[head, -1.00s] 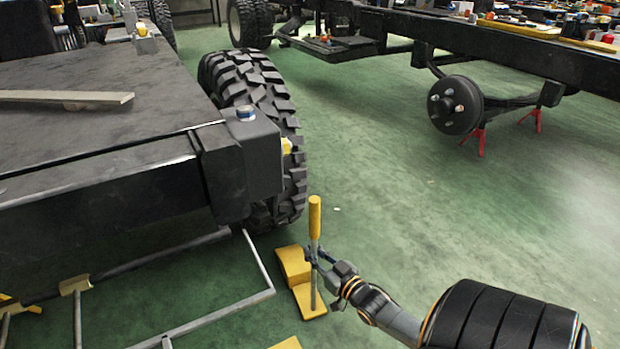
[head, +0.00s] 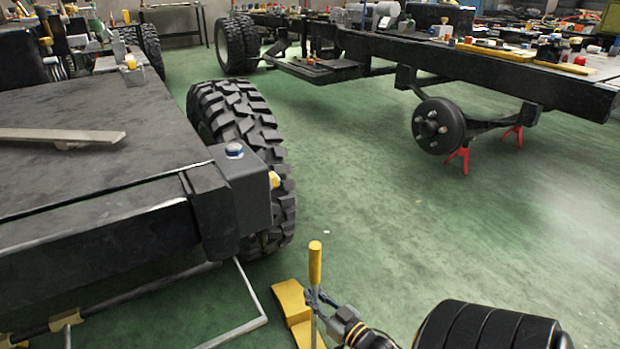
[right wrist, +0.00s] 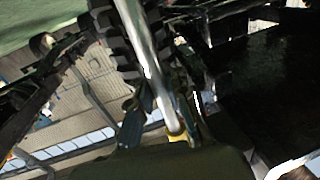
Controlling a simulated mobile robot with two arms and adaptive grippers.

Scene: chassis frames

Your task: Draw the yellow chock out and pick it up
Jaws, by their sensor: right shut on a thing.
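The yellow chock (head: 291,297) is on the green floor just in front of the big black tyre (head: 240,115), with a strip of floor showing between them. A metal rod with a yellow grip (head: 315,262) stands upright at the chock. My right gripper (head: 316,298) is shut on this rod below the grip. In the right wrist view the rod (right wrist: 145,55) runs between the fingers (right wrist: 165,122). The chock's lower part is cut off by the head view's bottom edge. My left gripper is not in view.
A black chassis frame (head: 90,225) fills the left side. A grey metal bar frame (head: 249,287) lies low, left of the chock. Another chassis (head: 480,75) with a hub (head: 438,126) on red stands (head: 456,160) is at back right. The floor (head: 400,230) between is clear.

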